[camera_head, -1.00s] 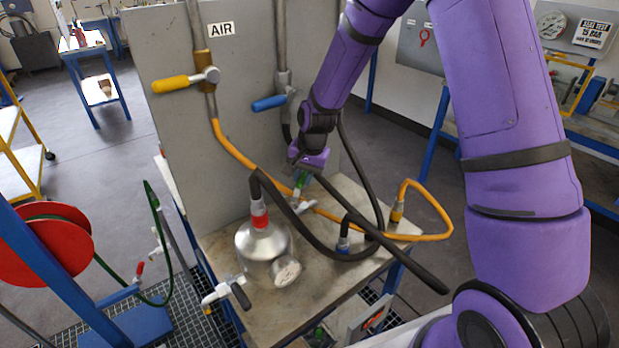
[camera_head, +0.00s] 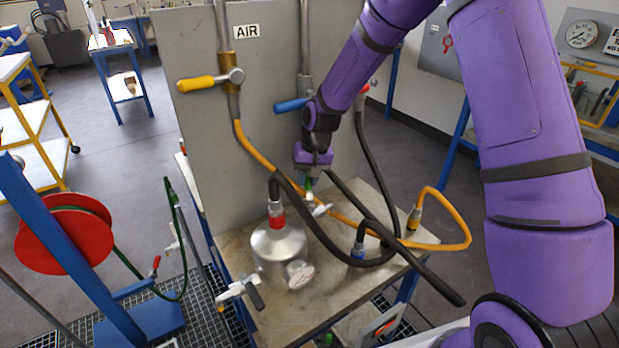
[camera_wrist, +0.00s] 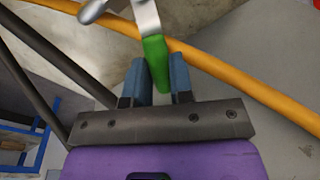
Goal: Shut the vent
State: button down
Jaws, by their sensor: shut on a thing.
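A metal valve with a green handle (camera_wrist: 155,55) shows in the wrist view, with the green handle between my two blue fingers. My gripper (camera_wrist: 159,66) is shut on this handle. In the head view my gripper (camera_head: 309,180) points down at the green handle, low above the bench top behind the silver vessel (camera_head: 278,252). The valve's pale metal body (camera_head: 320,210) shows just below it. No vent label can be read, and the fingers partly hide the handle.
An orange hose (camera_head: 340,218) and black hoses cross the bench (camera_head: 330,300) close to my gripper. A panel behind carries a yellow-handled valve (camera_head: 198,82) and a blue-handled valve (camera_head: 293,104). A red hose reel (camera_head: 65,240) stands at left.

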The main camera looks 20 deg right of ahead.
dwell(0.3)
jog(key=c, duration=1)
grip_release()
notch_tip(320, 180, up, 11)
jog(key=d, duration=0.2)
jog(key=shift+f, duration=0.2)
jog(key=shift+s, duration=0.1)
jog(key=shift+c, duration=0.4)
